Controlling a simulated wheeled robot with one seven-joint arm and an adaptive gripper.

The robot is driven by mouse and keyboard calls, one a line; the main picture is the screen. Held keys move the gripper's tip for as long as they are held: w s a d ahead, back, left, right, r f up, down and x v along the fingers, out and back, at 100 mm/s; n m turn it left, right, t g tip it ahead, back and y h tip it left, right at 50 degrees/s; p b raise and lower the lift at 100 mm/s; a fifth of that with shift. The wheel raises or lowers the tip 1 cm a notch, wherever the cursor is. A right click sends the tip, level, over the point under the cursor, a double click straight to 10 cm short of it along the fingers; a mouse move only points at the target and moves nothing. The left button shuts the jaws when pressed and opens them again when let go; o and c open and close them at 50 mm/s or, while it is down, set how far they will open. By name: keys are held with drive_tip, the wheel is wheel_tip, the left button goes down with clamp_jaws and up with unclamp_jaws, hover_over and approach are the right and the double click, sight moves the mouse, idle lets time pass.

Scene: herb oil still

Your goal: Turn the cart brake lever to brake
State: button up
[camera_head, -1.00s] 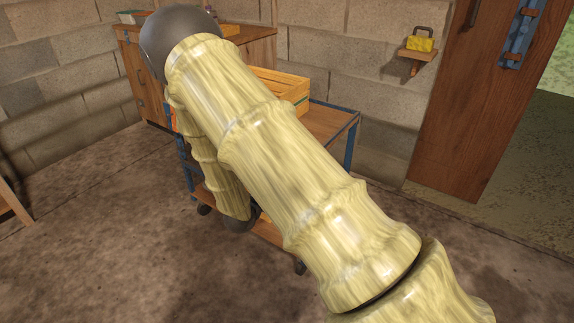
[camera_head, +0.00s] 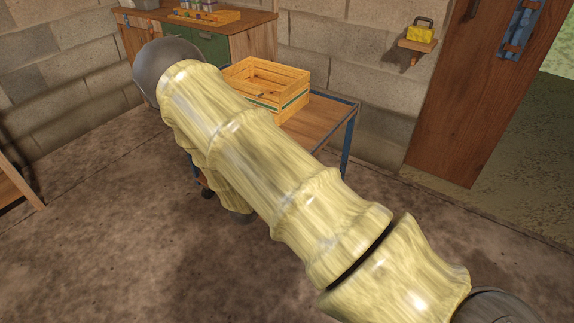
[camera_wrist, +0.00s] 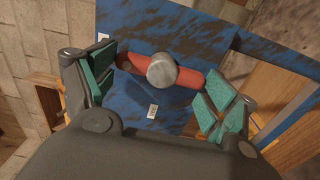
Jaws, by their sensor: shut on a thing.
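The cart (camera_head: 322,128) stands by the wall in the head view, with a wooden top and blue frame, partly hidden behind my arm. In the wrist view a red brake lever (camera_wrist: 188,82) with a round grey hub (camera_wrist: 162,70) sits on the cart's blue panel (camera_wrist: 185,35). The lever lies nearly crosswise, its right end slightly lower. Small white labels (camera_wrist: 152,110) mark the panel; their text is too small to read. My gripper (camera_wrist: 160,88) has its green-padded fingers on both sides of the lever, shut on it. The head view hides my gripper behind the arm.
A slatted wooden crate (camera_head: 268,88) stands on the cart top. A wooden door (camera_head: 465,110) is at the right. The floor in front is clear.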

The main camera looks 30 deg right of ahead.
drive_tip(key=shift+n, duration=0.3)
drive_tip(key=o, duration=0.9)
drive_tip(key=shift+c, duration=0.2)
drive_tip(key=v, duration=1.2)
drive_tip(key=shift+f, duration=0.15)
